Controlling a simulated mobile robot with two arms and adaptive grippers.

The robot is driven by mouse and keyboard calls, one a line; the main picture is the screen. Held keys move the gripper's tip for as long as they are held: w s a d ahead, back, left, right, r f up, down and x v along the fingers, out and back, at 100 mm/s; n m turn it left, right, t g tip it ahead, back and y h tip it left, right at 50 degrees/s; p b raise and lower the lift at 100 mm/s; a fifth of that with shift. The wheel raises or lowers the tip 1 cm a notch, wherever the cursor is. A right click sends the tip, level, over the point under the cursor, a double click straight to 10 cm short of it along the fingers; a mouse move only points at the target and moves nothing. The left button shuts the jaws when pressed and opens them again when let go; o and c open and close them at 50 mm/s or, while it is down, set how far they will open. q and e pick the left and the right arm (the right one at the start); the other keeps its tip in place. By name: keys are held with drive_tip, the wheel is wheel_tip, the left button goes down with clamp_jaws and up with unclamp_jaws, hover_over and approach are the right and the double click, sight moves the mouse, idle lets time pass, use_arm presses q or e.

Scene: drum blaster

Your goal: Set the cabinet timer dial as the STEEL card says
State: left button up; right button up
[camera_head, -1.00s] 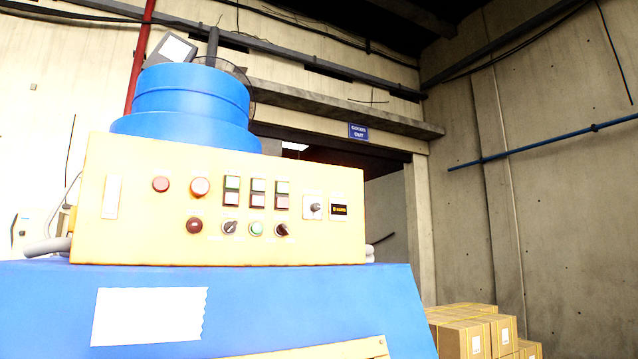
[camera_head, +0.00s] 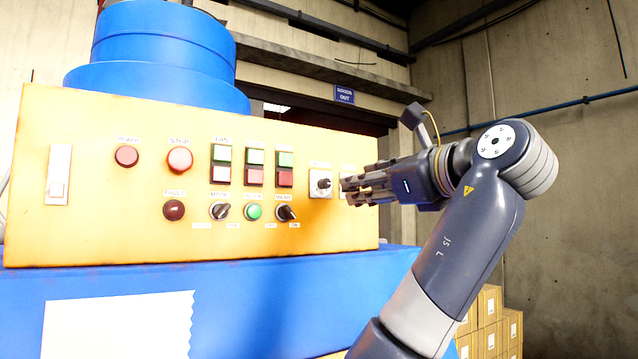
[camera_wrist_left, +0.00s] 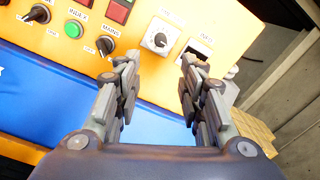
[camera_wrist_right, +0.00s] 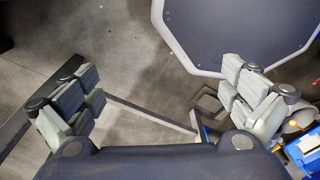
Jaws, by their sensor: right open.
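The timer dial (camera_head: 323,184) is a black knob on a white plate at the right of the yellow cabinet panel (camera_head: 110,220). It also shows in the left wrist view (camera_wrist_left: 160,39), above the fingers. My left gripper (camera_head: 352,188) is in front of the panel, just right of the dial, and hides most of the small display beside it. In the left wrist view that display (camera_wrist_left: 199,46) shows partly behind a finger. The left fingers stand apart, with nothing between them. My right gripper (camera_wrist_right: 160,75) is open and empty above the grey floor. No readable STEEL card is in view.
Red and green buttons and several smaller knobs share the panel, including a black knob (camera_head: 286,213) below and left of the dial. A white sheet (camera_head: 120,325) is on the blue front. Cardboard boxes (camera_head: 490,315) stand at right, behind my arm.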

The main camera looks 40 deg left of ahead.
sight(327, 184)
use_arm(q)
drive_tip(key=p+x, duration=0.1)
drive_tip(key=x, duration=0.2)
drive_tip(key=r+p+x, duration=0.1)
drive_tip(key=p+x, duration=0.1)
drive_tip(key=x, duration=0.1)
drive_tip(key=p+x, duration=0.2)
drive_tip(key=x, duration=0.2)
drive_tip(key=shift+s+a+r, duration=0.15)
drive_tip(key=shift+s+a, duration=0.05)
drive_tip(key=shift+s, duration=0.05)
drive_tip(key=shift+w+a, duration=0.1)
use_arm(e)
drive_tip(key=r, duration=0.5)
drive_tip(key=shift+s+d+r, duration=0.1)
drive_tip(key=shift+s+d, duration=0.05)
drive_tip(key=shift+d, duration=0.2)
use_arm(q)
drive_tip(key=shift+c, duration=0.4)
clamp_jaws()
use_arm(e)
drive_tip(key=shift+d, duration=0.25)
